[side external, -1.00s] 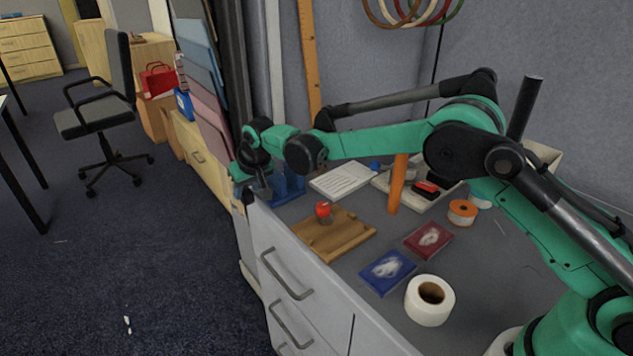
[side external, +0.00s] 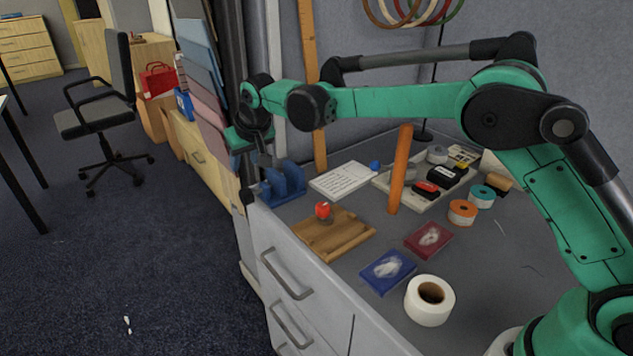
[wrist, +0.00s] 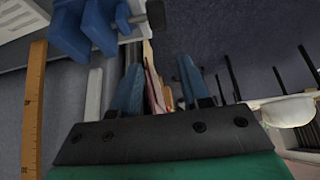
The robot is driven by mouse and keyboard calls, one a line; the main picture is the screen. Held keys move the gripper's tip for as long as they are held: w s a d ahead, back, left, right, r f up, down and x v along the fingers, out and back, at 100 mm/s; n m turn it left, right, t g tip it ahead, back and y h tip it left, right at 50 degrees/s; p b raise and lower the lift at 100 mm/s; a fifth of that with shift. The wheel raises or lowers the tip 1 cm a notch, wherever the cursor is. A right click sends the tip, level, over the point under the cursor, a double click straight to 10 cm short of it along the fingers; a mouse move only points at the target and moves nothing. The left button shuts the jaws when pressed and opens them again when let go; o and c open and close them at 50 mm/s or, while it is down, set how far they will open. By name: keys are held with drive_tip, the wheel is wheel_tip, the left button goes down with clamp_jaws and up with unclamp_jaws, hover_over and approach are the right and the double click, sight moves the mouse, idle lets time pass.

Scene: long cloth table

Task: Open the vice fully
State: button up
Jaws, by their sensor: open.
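The blue vice (side external: 285,184) sits at the far left corner of the grey tabletop, with upright blue jaws and a gap between them. In the wrist view the vice (wrist: 92,25) is at the top left, with a grey screw and a dark handle end beside it. My gripper (side external: 262,157) is above and slightly left of the vice, apart from it. In the wrist view my gripper (wrist: 158,78) has its two blue fingers spread with nothing held between them. How wide the vice's full travel is cannot be told.
A wooden board with a red-topped knob (side external: 333,232), a white paper pad (side external: 342,181) and an upright orange cylinder (side external: 400,170) stand near the vice. A white tape roll (side external: 429,300) is nearer the front. Tall panels (side external: 210,85) stand close to the left of my gripper.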

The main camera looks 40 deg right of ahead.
sight(248, 194)
drive_tip(key=s+f+t, duration=0.1)
drive_tip(key=f+t, duration=0.1)
drive_tip(key=s+f+t, duration=0.1)
drive_tip(key=f+t, duration=0.1)
drive_tip(key=t, duration=0.1)
drive_tip(key=f+t, duration=0.2)
drive_tip(key=shift+s+f+t, duration=0.3)
drive_tip(key=shift+s, duration=0.1)
drive_tip(key=shift+w+f, duration=0.1)
drive_tip(key=shift+f, duration=0.2)
drive_tip(key=shift+w+f, duration=0.2)
drive_tip(key=shift+w, duration=0.05)
drive_tip(key=shift+x, duration=2.4)
drive_tip(key=shift+a, duration=0.1)
clamp_jaws()
